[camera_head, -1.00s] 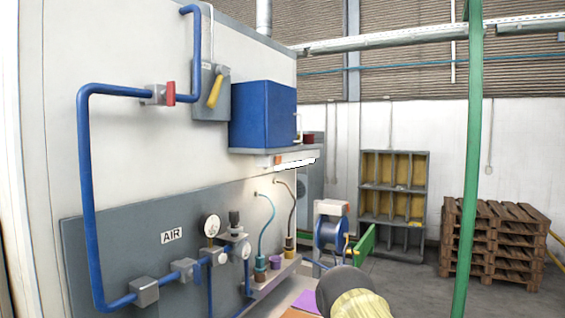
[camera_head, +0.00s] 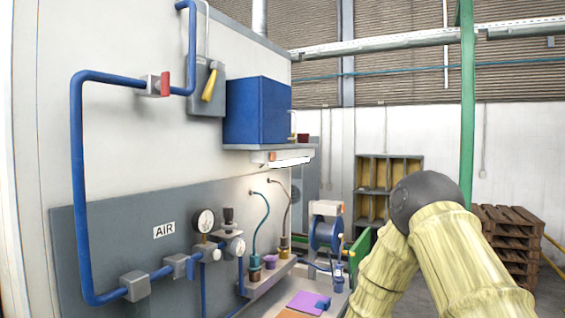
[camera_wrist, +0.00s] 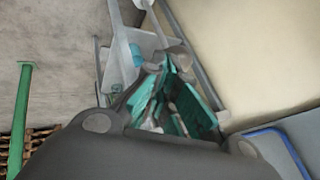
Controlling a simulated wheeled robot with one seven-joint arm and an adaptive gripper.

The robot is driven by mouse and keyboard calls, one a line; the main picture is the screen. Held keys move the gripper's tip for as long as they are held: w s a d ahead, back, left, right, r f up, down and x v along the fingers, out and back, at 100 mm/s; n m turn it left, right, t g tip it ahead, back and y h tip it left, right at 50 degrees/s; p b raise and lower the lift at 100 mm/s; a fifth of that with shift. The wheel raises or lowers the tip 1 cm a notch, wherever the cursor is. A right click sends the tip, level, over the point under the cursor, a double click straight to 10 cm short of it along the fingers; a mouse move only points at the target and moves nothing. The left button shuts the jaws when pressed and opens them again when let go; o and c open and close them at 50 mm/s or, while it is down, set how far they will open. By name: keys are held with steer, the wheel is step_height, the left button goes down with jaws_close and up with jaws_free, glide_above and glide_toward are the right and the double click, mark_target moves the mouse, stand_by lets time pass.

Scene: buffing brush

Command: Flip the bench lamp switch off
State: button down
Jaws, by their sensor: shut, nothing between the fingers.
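The bench lamp (camera_head: 290,163) is a bright white strip under the wall shelf, and it lights the panel below it. A small orange part (camera_head: 271,156), perhaps its switch, sits at the lamp's left end; its position cannot be read. In the wrist view my gripper (camera_wrist: 165,62) is shut and empty, with dark housing below and teal parts around the fingers. In the head view only my arm shows at the lower right, and the gripper is out of sight. I cannot make out the lamp or its switch in the wrist view.
A blue box (camera_head: 257,111) stands on the grey shelf (camera_head: 250,147). Blue pipe (camera_head: 77,190) and gauges (camera_head: 204,221) project from the wall at left. A green post (camera_head: 467,110) rises behind my arm.

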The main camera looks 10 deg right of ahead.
steer(key=w+d+r+m+t+b, duration=0.1)
steer(key=w+r+t, duration=0.1)
steer(key=w+r, duration=0.65)
steer(key=w+d+r+m+t+y+b, duration=0.15)
steer(key=w+r, duration=0.25)
steer(key=r, duration=0.9)
steer(key=w+r+m+t+h, duration=0.1)
steer(key=w+r+m+t, duration=0.1)
steer(key=w+r, duration=0.65)
steer(key=s+d+r+m+t+y+b, duration=0.1)
steer(key=d+r+m+t, duration=0.1)
steer(key=r, duration=1.7)
steer(key=s+d+r+m+t+b, duration=0.1)
steer(key=d+r, duration=0.4)
steer(key=r, duration=1.4)
steer(key=shift+d+r+m+t+y+b, duration=0.15)
steer(key=shift+r+m+t+y+b, duration=0.2)
steer(key=shift+m+t+b, duration=0.45)
steer(key=shift+w+p, duration=0.1)
steer(key=shift+p, duration=0.25)
